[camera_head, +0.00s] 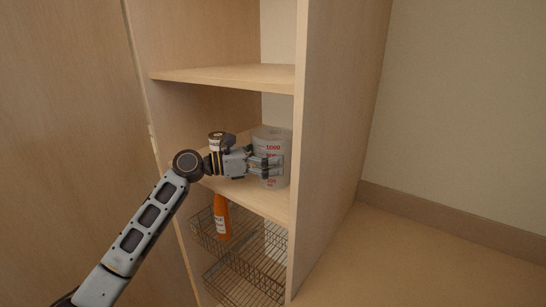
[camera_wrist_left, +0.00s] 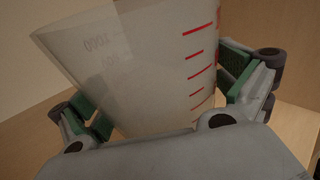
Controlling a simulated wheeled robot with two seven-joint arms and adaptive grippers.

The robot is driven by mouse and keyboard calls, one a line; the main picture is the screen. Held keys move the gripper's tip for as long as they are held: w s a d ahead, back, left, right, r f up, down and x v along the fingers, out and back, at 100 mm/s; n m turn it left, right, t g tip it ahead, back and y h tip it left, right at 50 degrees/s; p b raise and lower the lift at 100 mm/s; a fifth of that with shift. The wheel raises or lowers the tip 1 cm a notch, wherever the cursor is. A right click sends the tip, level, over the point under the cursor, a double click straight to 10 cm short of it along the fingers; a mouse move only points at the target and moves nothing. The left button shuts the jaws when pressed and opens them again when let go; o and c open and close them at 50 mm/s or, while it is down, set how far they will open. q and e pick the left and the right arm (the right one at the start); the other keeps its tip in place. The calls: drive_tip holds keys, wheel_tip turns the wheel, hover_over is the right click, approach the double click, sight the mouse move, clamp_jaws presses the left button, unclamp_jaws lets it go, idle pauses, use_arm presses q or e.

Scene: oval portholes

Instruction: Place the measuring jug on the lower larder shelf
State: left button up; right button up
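The measuring jug (camera_head: 273,142) is a pale, translucent jug with red marks, upright at the lower larder shelf (camera_head: 240,194), near the right side panel. Its base appears to be on or just above the shelf; I cannot tell which. My left gripper (camera_head: 268,166) reaches in from the left with its fingers around the jug's side. In the left wrist view the jug (camera_wrist_left: 150,70) fills the space between the finger pads, which appear to press on both sides. My right gripper is not in view.
A dark-lidded jar (camera_head: 215,138) stands behind my left wrist on the same shelf. Above is an empty upper shelf (camera_head: 225,75). Below, an orange bottle (camera_head: 222,217) stands in a wire basket (camera_head: 245,257). The side panel (camera_head: 325,130) is close to the jug's right.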

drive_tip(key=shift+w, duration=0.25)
use_arm(q)
drive_tip(key=b+v, duration=0.1)
drive_tip(key=v, duration=0.9)
drive_tip(key=shift+a, duration=0.15)
drive_tip(key=shift+s+a+r, duration=0.1)
drive_tip(key=shift+s+a, duration=0.05)
drive_tip(key=shift+a, duration=0.2)
drive_tip(key=shift+s+a, duration=0.15)
drive_tip(key=shift+a, duration=0.35)
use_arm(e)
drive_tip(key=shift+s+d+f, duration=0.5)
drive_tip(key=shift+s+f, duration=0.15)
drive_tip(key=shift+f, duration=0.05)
